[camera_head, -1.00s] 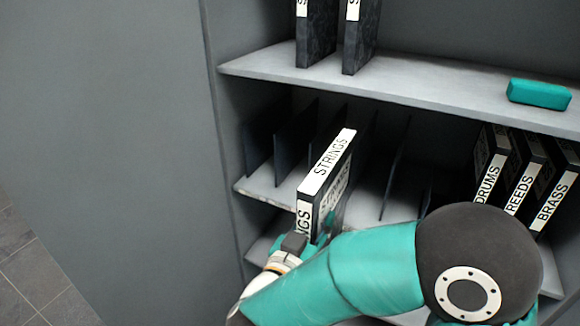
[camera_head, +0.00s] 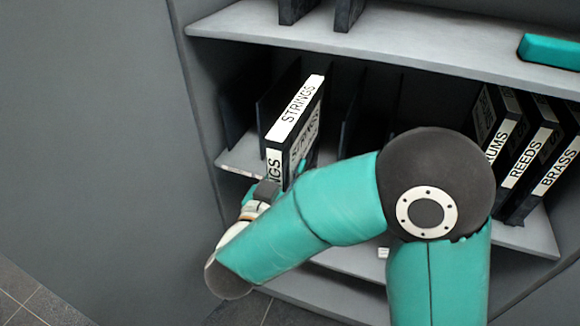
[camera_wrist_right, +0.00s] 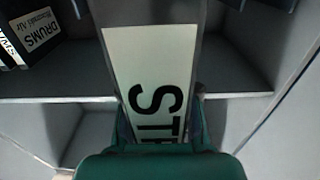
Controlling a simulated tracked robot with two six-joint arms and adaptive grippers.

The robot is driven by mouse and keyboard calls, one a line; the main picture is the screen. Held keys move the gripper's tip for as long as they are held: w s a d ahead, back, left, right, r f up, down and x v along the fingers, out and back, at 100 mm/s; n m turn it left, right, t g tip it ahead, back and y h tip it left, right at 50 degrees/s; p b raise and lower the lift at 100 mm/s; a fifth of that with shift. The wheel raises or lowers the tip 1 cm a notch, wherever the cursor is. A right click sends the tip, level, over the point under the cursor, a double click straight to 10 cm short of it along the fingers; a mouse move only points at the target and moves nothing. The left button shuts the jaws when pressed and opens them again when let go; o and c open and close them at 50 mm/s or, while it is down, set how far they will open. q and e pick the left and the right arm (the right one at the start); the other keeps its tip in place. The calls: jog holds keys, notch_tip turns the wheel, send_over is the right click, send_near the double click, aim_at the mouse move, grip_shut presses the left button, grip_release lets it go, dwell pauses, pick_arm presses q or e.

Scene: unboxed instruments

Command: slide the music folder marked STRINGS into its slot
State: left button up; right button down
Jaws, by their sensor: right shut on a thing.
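The STRINGS folder (camera_head: 297,108) is black with white labels on its top edge and spine, and it stands upright. My right gripper (camera_head: 277,187) is shut on the lower part of its spine. In the right wrist view the spine label (camera_wrist_right: 150,75) runs up between the fingers (camera_wrist_right: 160,125). The far end of the folder reaches in among thin dark dividers (camera_head: 349,118) on the middle shelf; how deep it sits is hidden. My left gripper is not in view.
Folders marked REEDS (camera_head: 528,158), BRASS (camera_head: 558,168) and DRUMS stand at the right of the same shelf. The cabinet's left side wall (camera_head: 200,110) is close.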

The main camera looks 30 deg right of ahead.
jog(key=shift+d, duration=0.1)
jog(key=shift+x, duration=2.35)
jog(key=p+x, duration=0.1)
jog(key=x, duration=0.7)
jog(key=shift+d+f, duration=0.1)
jog(key=shift+f, duration=0.1)
jog(key=x, duration=1.5)
jog(key=shift+w+d+f+p, duration=0.15)
jog(key=shift+d+f+p, duration=0.05)
jog(key=shift+f+p, duration=0.15)
jog(key=c, duration=0.8)
grip_release()
jog(key=shift+o, duration=0.2)
